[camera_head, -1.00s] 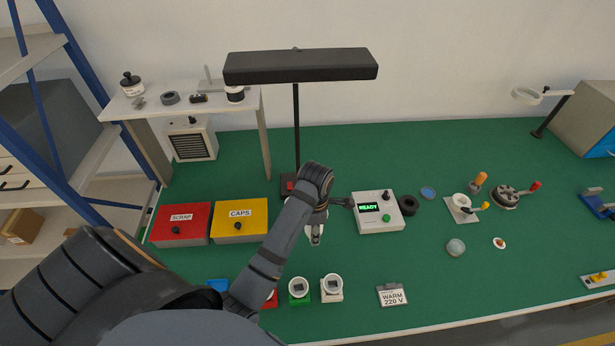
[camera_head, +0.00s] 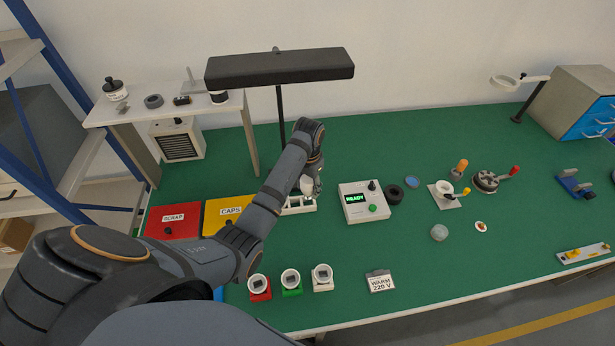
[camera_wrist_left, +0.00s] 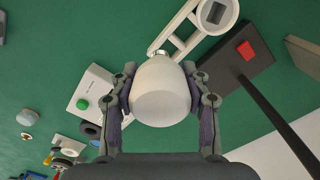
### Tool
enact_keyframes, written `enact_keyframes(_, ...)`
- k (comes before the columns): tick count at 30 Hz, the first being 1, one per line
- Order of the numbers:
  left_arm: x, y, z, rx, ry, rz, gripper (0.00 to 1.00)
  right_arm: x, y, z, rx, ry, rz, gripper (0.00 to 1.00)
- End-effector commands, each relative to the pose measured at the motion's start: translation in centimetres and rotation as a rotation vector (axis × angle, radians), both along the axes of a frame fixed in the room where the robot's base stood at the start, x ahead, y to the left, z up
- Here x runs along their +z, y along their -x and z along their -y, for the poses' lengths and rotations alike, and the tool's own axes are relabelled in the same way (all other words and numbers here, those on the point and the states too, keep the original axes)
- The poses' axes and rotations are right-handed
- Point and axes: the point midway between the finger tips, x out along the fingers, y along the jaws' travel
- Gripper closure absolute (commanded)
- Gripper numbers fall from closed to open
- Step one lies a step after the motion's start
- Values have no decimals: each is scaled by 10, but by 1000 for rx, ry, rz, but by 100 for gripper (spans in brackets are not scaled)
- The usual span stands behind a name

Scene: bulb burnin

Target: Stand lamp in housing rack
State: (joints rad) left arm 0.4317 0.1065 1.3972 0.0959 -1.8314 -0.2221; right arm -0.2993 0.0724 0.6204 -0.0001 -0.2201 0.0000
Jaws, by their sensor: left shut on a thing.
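My left gripper (camera_head: 311,188) is shut on a white lamp (camera_wrist_left: 160,90), its two fingers on opposite sides of the bulb. The lamp's metal base points away from the wrist camera. In the head view the lamp (camera_head: 307,185) shows beside the fingers, above the white housing rack (camera_head: 300,208), which my arm partly hides. The rack also shows in the left wrist view (camera_wrist_left: 184,24), beyond the lamp's base, with a round opening holding a dark square. I cannot tell whether the lamp touches the rack. My right gripper is not in view.
A grey tester reading READY (camera_head: 363,202) stands right of the rack. A black lamp stand (camera_head: 282,115) rises behind it. The red SCRAP box (camera_head: 173,220) and yellow CAPS box (camera_head: 227,212) are left. Several small housings, including a green one (camera_head: 291,281), line the front.

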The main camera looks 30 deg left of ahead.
Motion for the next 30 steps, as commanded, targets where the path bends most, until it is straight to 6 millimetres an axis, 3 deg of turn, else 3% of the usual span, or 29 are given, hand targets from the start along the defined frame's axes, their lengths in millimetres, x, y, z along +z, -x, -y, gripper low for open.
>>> enact_keyframes(3,6,-10,-6,-232,2,-1,83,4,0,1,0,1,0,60)
enact_keyframes(9,10,-18,-12,-461,5,1,83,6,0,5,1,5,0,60)
enact_keyframes(20,4,-19,-12,-492,6,0,83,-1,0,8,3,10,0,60)
enact_keyframes(30,-25,-19,-12,-491,6,0,83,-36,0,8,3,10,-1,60)
